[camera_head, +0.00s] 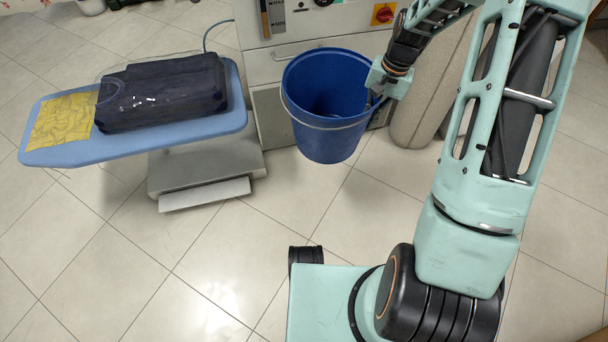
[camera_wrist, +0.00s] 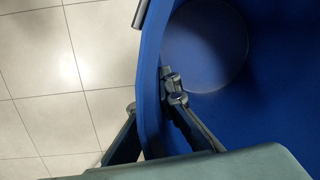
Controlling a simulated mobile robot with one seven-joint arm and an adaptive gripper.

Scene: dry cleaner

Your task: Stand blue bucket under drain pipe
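The blue bucket (camera_head: 322,138) is upright in front of the machine in the head view, with its mouth up and a pale handle hanging across its front. It looks raised off the floor, though its base does not show clearly. My gripper (camera_head: 376,94) is at the right side of its rim. In the wrist view, my gripper (camera_wrist: 152,112) has one finger outside and one inside the wall of the bucket (camera_wrist: 280,70), closed on it. The bucket looks empty inside. I cannot make out a drain pipe in either view.
A grey-white machine (camera_head: 268,68) with a red-yellow switch stands behind the bucket. Beige rolls (camera_head: 415,115) stand upright to its right. An ironing board (camera_head: 80,152) at left carries a dark folded garment (camera_head: 160,92) and a yellow cloth (camera_head: 60,121). The tiled floor (camera_head: 290,205) in front is clear.

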